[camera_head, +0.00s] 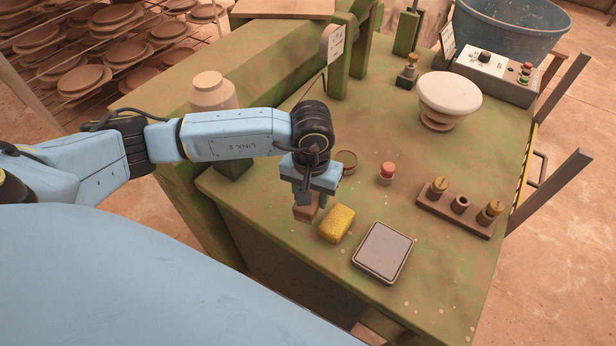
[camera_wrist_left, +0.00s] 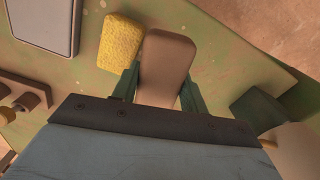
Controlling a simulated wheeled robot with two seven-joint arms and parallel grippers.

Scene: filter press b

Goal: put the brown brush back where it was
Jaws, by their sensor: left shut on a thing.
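My left gripper (camera_head: 306,196) is shut on the brown brush (camera_head: 304,213) near the front left edge of the green table (camera_head: 420,150). In the left wrist view the brush (camera_wrist_left: 165,62) sits between the two fingers of the gripper (camera_wrist_left: 160,85), its flat brown face showing. A yellow sponge (camera_head: 337,223) lies right beside the brush, and it also shows in the left wrist view (camera_wrist_left: 121,41). I cannot tell whether the brush touches the table. My right gripper is not in view.
A grey flat pad (camera_head: 383,252) lies right of the sponge. A small round tin (camera_head: 346,160) and a red-topped piece (camera_head: 387,174) stand behind. A wooden holder (camera_head: 462,214) with knobbed pieces is at the right. A white-topped round stand (camera_head: 449,95) is farther back.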

